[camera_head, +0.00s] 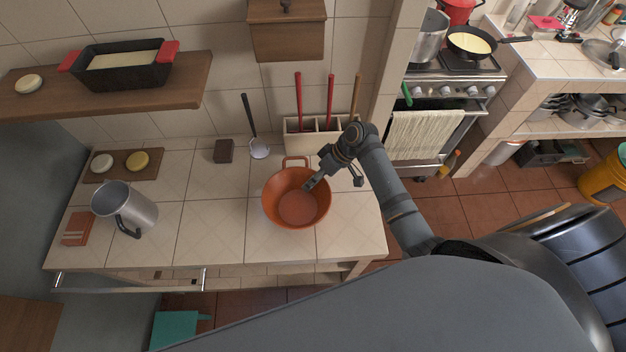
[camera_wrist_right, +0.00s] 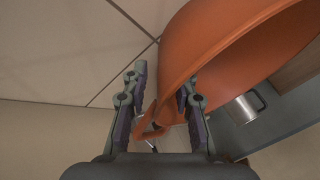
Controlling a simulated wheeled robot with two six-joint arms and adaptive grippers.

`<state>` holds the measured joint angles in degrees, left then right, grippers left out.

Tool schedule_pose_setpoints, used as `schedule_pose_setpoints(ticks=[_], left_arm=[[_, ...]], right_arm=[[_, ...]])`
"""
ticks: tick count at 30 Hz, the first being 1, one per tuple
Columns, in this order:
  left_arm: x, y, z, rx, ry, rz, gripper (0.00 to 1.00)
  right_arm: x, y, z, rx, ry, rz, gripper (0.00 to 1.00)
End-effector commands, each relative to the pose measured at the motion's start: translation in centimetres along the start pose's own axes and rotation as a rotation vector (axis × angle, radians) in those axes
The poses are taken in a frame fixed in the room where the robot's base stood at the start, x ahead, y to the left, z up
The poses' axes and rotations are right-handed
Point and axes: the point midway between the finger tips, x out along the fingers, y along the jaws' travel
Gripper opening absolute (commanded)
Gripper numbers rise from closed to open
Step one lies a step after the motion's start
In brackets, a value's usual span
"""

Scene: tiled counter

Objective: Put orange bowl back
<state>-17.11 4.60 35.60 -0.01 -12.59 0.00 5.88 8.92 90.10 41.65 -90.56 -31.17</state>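The orange bowl (camera_head: 297,208) appears upright on the tiled counter, its loop handle (camera_head: 295,161) on the wall side. My right gripper (camera_head: 309,184) reaches in from the right and overlaps the bowl's upper right side in the head view. In the right wrist view, the bowl (camera_wrist_right: 230,45) fills the upper right. The right gripper's fingers (camera_wrist_right: 162,105) are apart there, with an orange handle-like part showing between them. The right finger overlaps the bowl's edge; whether it touches is unclear. My left gripper is out of view.
A utensil holder (camera_head: 300,140) with upright handles stands behind the bowl. A ladle (camera_head: 259,148) and small dark block (camera_head: 224,151) lie left of it. A metal jug (camera_head: 126,208) stands farther left. A wooden shelf (camera_head: 195,82) holds a dark baking dish (camera_head: 122,66). Counter between jug and bowl is clear.

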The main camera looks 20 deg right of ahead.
Motion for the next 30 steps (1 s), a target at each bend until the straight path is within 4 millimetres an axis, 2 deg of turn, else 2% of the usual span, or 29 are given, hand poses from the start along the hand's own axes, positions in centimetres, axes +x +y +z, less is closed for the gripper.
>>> schedule_pose_setpoints(ticks=[7,10,13,22,25,30], left_arm=[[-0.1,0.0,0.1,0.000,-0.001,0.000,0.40],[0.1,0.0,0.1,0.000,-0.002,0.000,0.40],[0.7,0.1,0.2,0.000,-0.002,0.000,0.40],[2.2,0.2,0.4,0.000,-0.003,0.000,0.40],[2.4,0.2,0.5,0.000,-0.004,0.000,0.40],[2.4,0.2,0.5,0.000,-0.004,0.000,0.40]], right_arm=[[-0.1,-0.1,-0.1,0.000,0.000,0.000,0.28],[-0.8,0.0,-0.1,-0.001,0.002,0.003,0.28],[-2.6,0.1,0.0,-0.003,0.001,0.006,0.28],[-9.8,0.1,0.0,-0.002,-0.001,0.006,0.28],[-11.3,0.1,-0.1,-0.001,-0.001,0.004,0.28],[-12.3,-0.1,-0.1,0.001,0.000,0.001,0.28]])
